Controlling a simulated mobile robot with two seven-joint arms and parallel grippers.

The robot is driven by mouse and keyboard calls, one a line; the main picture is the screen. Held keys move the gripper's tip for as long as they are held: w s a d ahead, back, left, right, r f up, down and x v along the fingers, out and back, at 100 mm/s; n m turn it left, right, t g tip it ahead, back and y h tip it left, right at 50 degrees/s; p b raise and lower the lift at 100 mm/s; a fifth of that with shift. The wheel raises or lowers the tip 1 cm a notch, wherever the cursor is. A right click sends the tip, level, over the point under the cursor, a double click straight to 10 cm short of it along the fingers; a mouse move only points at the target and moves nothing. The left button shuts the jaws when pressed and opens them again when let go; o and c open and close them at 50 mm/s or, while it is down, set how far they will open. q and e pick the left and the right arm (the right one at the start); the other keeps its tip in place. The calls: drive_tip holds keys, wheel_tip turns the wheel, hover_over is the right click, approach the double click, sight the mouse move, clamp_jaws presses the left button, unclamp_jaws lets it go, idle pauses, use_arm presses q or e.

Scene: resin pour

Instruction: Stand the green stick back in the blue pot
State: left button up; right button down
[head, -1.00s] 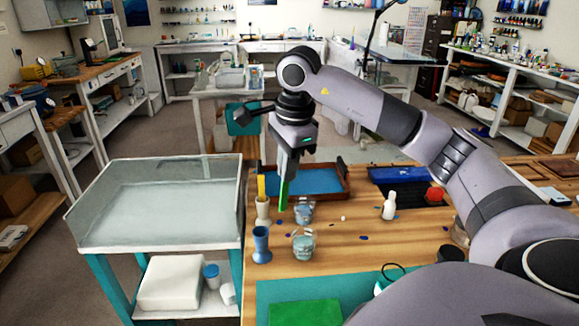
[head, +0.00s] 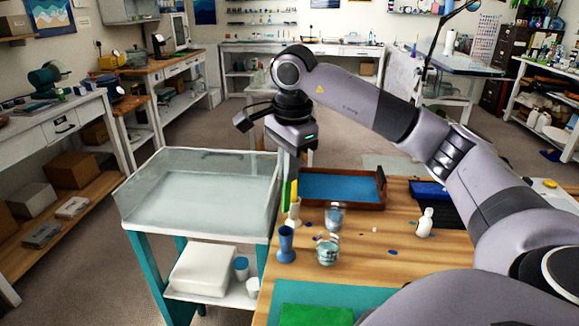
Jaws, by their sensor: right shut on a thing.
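My right gripper (head: 288,172) points down over the left edge of the wooden table and is shut on the green stick (head: 285,194). The stick hangs near upright, its lower end in the picture just above the blue pot (head: 286,247). The blue pot is a small flared cup standing upright near the table's left edge, with no stick showing in it. The stick's upper end is hidden by the gripper. My left gripper is not in view.
A pale pot (head: 293,216) with a yellow stick (head: 295,191) stands close behind the blue pot. Two clear cups (head: 327,251) stand to the right. A blue-lined wooden tray (head: 341,187) lies behind. A white bottle (head: 425,223) stands further right; a trolley (head: 196,206) stands left.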

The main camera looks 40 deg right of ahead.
drive_tip(key=shift+f+b, duration=4.45)
drive_tip(key=shift+f, duration=1.45)
